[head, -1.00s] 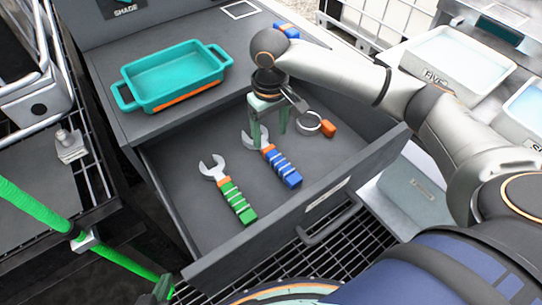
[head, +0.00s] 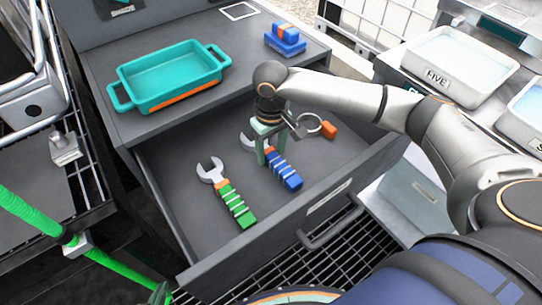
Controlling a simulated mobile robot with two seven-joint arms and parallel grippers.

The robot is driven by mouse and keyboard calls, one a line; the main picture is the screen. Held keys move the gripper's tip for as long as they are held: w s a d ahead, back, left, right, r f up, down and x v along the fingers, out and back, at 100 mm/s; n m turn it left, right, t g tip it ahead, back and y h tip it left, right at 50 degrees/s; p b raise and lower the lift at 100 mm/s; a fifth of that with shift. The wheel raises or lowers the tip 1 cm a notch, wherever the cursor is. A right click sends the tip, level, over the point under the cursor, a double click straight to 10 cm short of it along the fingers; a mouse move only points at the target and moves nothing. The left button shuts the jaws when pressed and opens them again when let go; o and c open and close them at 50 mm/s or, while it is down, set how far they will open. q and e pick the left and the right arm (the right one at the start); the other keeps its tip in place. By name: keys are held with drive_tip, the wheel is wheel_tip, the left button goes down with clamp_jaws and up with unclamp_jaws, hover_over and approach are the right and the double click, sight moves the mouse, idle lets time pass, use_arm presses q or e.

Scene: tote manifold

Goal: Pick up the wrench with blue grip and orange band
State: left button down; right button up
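The wrench with a blue grip (head: 287,176) and an orange band lies in the open grey drawer (head: 185,215), its silver jaw pointing up-left. My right gripper (head: 271,157) points down over it, one finger on each side of the wrench near the orange band. The fingers look apart, with the wrench between them; I see no clear grip, and they hide part of its neck and jaw. A second wrench, with a green grip (head: 235,203) and orange band, lies to its left in the drawer. My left gripper is not clearly in view.
A ring with an orange tag (head: 328,130) lies right of the gripper in the drawer. The drawer's front wall (head: 290,215) rises near the wrenches.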

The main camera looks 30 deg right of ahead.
drive_tip(key=c, duration=0.9)
clamp_jaws()
drive_tip(key=shift+r, duration=0.1)
